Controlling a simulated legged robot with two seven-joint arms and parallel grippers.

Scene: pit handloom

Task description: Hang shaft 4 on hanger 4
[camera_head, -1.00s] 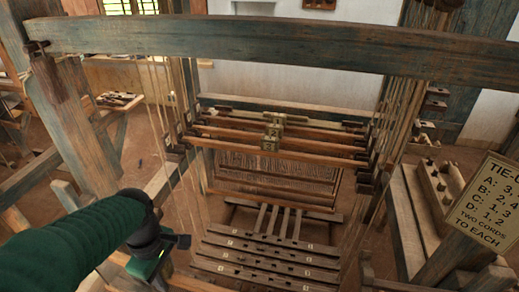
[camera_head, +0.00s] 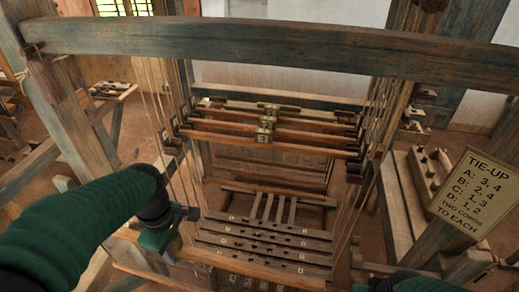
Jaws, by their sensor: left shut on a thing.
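My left gripper (camera_head: 182,216), dark with a green body, is at the lower left, shut on one end of a wooden bar that I take for shaft 4 (camera_head: 265,272). The bar runs right along the bottom with a heddle mesh below it, partly cut off by the frame. My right gripper (camera_head: 375,286) barely shows at the bottom edge; its fingers are unclear. Other shafts (camera_head: 282,139) hang level in the loom with small number plates at their middles. Hanger cords (camera_head: 362,130) stand at the right; hanger 4 cannot be singled out.
A thick top beam (camera_head: 270,42) crosses above the shafts. Several slotted wooden bars (camera_head: 265,232) lie low in the loom. A tie-up sign (camera_head: 471,195) and a bench (camera_head: 402,210) stand at the right. Cords hang close to my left gripper.

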